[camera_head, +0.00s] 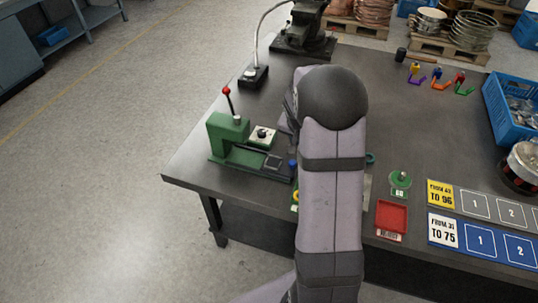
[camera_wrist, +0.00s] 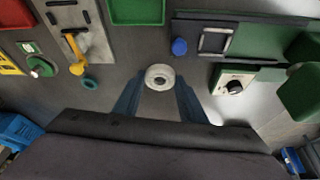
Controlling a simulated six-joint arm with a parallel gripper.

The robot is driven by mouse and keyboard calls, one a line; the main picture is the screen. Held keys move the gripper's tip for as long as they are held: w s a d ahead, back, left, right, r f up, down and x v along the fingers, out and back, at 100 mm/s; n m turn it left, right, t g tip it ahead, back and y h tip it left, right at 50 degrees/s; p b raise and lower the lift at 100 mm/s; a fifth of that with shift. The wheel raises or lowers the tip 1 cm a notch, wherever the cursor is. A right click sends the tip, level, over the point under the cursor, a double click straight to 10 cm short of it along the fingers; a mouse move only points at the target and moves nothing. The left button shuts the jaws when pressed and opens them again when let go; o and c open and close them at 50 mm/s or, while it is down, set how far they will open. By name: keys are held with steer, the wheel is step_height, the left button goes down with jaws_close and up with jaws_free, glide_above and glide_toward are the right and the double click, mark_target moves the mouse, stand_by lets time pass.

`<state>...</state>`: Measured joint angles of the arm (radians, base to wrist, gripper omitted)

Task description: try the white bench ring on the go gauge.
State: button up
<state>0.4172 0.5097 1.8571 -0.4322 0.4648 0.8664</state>
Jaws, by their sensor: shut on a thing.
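In the head view my arm hides the gripper and the ring. A round green gauge on a base with a white label (camera_head: 399,181) stands right of my arm; it also shows at the left of the wrist view (camera_wrist: 41,67). I cannot read its label, so I cannot tell whether it is the go gauge. The held ring is well apart from it.
A teal ring (camera_wrist: 90,84) lies near a yellow-handled tool (camera_wrist: 76,56) on a pale plate. A red tray (camera_head: 391,216), a green tray (camera_wrist: 137,11) and a green press (camera_head: 228,137) surround the work area. Numbered cards (camera_head: 481,242) lie at the right.

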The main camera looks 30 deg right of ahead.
steer(key=s+d+r+m+g+p, duration=0.1)
steer(key=s+d+m, duration=0.3)
steer(key=d, duration=0.5)
steer(key=s+d+r+m+g+p, duration=0.1)
steer(key=s+d+m+g+p, duration=0.1)
steer(key=s+d+m, duration=0.3)
steer(key=s+d+r+m+g+p, duration=0.1)
steer(key=s+d+m+g+p, duration=0.1)
steer(key=s+d, duration=0.7)
steer(key=d+m+p, duration=0.1)
steer(key=d+m, duration=0.1)
steer(key=d, duration=0.3)
steer(key=shift+s+d, duration=0.2)
steer(key=shift+s, duration=0.05)
steer(key=shift+f, duration=0.15)
steer(key=shift+f+b, duration=0.95)
steer(key=shift+f, duration=1.25)
steer(key=shift+f+b, duration=0.85)
steer(key=shift+b, duration=0.65)
steer(key=shift+f+b, duration=1.5)
steer(key=shift+b, duration=0.35)
